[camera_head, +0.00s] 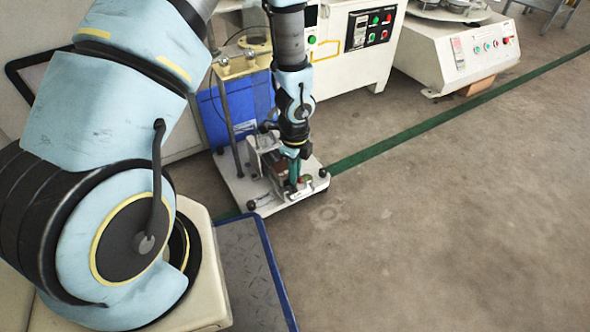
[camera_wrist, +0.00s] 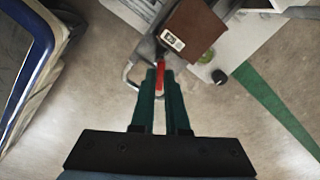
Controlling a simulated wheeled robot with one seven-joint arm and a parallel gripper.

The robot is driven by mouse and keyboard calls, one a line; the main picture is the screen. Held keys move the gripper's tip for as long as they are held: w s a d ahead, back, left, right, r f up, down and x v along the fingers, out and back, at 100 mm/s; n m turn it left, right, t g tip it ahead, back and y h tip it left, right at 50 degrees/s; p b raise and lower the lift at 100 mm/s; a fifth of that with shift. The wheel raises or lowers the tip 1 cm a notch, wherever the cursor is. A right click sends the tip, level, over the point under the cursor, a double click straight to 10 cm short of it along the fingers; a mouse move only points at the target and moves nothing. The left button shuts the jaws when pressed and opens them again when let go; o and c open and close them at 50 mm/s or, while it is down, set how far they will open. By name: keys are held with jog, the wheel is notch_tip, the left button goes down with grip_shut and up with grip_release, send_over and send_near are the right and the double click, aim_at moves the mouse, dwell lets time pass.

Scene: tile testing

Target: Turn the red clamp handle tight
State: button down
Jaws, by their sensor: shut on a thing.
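The red clamp handle (camera_wrist: 160,76) shows in the wrist view between the tips of my gripper (camera_wrist: 161,86). My gripper is shut on it, with the green fingers on either side. In the head view my gripper (camera_head: 294,172) points down at the front of a small test stand (camera_head: 260,200) on the floor. A brown tile (camera_wrist: 197,27) with a white label lies just beyond the handle in the wrist view. In the head view the handle is small and mostly hidden by the fingers, and its turn angle cannot be told.
A blue box (camera_head: 222,108) stands behind the stand's upright post. White machines with control panels (camera_head: 372,25) line the back. A blue-edged platform (camera_head: 250,265) is in front. A green floor line (camera_head: 400,133) runs right; the floor there is clear.

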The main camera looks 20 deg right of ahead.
jog(key=shift+m, duration=0.4)
jog(key=m+p, duration=0.2)
jog(key=shift+a+r+m, duration=0.1)
jog(key=shift+m, duration=0.3)
jog(key=shift+m+p, duration=0.55)
jog(key=shift+m, duration=0.85)
jog(key=c, duration=1.2)
grip_release()
jog(key=shift+o, duration=0.2)
notch_tip(320, 180, up, 7)
jog(key=p, duration=0.7)
